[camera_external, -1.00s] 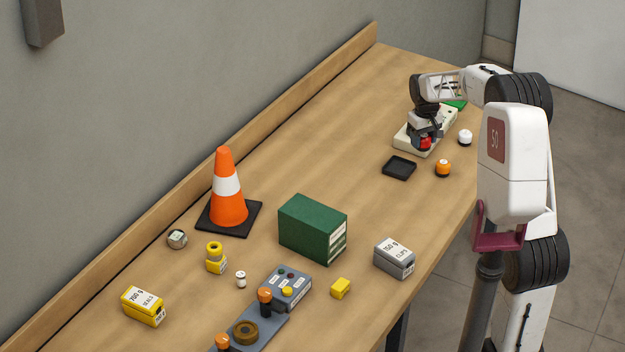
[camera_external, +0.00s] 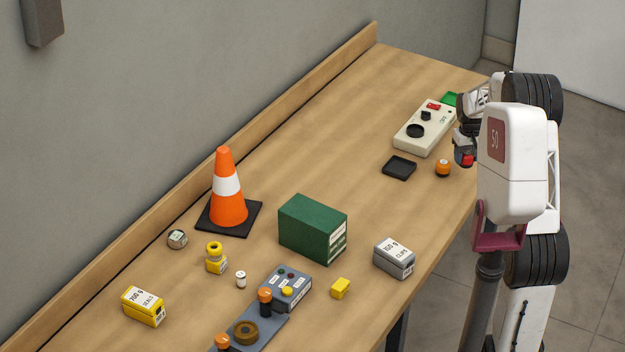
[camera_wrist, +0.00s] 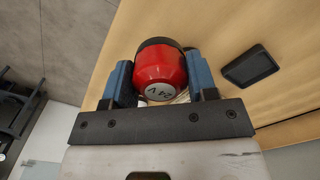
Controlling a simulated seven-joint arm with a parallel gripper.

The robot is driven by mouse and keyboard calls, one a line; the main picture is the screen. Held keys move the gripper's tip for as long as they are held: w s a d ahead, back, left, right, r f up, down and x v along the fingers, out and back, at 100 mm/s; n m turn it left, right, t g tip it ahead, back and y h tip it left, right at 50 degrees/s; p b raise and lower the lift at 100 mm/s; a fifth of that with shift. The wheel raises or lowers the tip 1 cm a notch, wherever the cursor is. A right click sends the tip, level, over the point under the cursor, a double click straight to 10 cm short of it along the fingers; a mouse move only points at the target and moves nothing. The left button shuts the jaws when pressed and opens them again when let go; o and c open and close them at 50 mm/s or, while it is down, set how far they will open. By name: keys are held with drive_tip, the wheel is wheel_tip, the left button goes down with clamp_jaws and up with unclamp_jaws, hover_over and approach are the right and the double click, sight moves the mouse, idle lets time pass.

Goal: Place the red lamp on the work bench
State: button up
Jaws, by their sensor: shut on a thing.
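The red lamp (camera_external: 466,160) is held in my gripper (camera_external: 464,152) at the right edge of the work bench (camera_external: 345,130). In the wrist view the red lamp (camera_wrist: 160,68) has a black rim and a pale lettered face, and sits between the two blue fingers of my gripper (camera_wrist: 160,78). I cannot tell whether the lamp touches the bench top. The cream control box (camera_external: 408,145) stands to the left of my gripper, with a black round part (camera_external: 416,131), a black knob and a red switch on top.
An orange lamp (camera_external: 442,168) stands close to my gripper on the left. A black tray (camera_external: 399,168) lies beside it and also shows in the wrist view (camera_wrist: 250,66). A green box (camera_external: 312,228), orange cone (camera_external: 228,187) and grey box (camera_external: 394,258) stand nearer. The bench middle is mostly clear.

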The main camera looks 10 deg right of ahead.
sight(465, 165)
drive_tip(key=shift+f, duration=2)
drive_tip(key=shift+w, duration=0.15)
drive_tip(key=w+d, duration=0.1)
drive_tip(key=w, duration=0.4)
drive_tip(key=w+d+f, duration=0.1)
drive_tip(key=w, duration=0.4)
drive_tip(key=w+d, duration=0.1)
drive_tip(key=w, duration=0.4)
drive_tip(key=shift+w+d+f, duration=0.2)
drive_tip(key=shift+f, duration=0.05)
drive_tip(key=shift+f, duration=0.15)
drive_tip(key=shift+f, duration=1.6)
drive_tip(key=shift+f, duration=0.15)
drive_tip(key=o, duration=0.9)
drive_tip(key=shift+o, duration=0.2)
wheel_tip(465, 165, up, 12)
